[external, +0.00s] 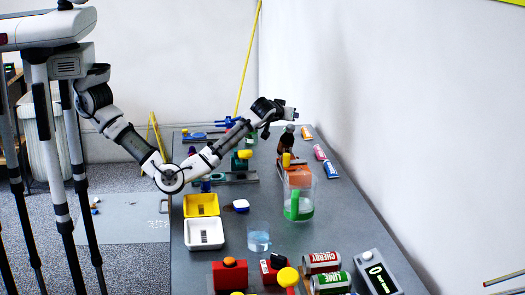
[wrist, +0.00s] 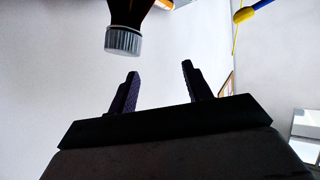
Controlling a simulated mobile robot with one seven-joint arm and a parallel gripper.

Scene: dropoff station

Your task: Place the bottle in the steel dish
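A dark brown bottle (external: 286,146) with a grey cap stands upright toward the far right of the table, behind a clear container with orange and green parts. Its neck and ribbed grey cap (wrist: 124,40) show at the top of the wrist view, beyond and left of the fingers. My gripper (external: 291,113) is just above the bottle's cap in the external view. In the wrist view my gripper (wrist: 160,70) has its two dark fingers spread with nothing between them. I cannot make out a steel dish in either view.
A yellow tray (external: 188,206) and a white tray (external: 190,242) lie at the table's left edge. The clear container (external: 305,205), a small glass (external: 258,238) and cans (external: 322,262) stand nearer. A wall runs along the right. Some grey tabletop (external: 345,230) is bare.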

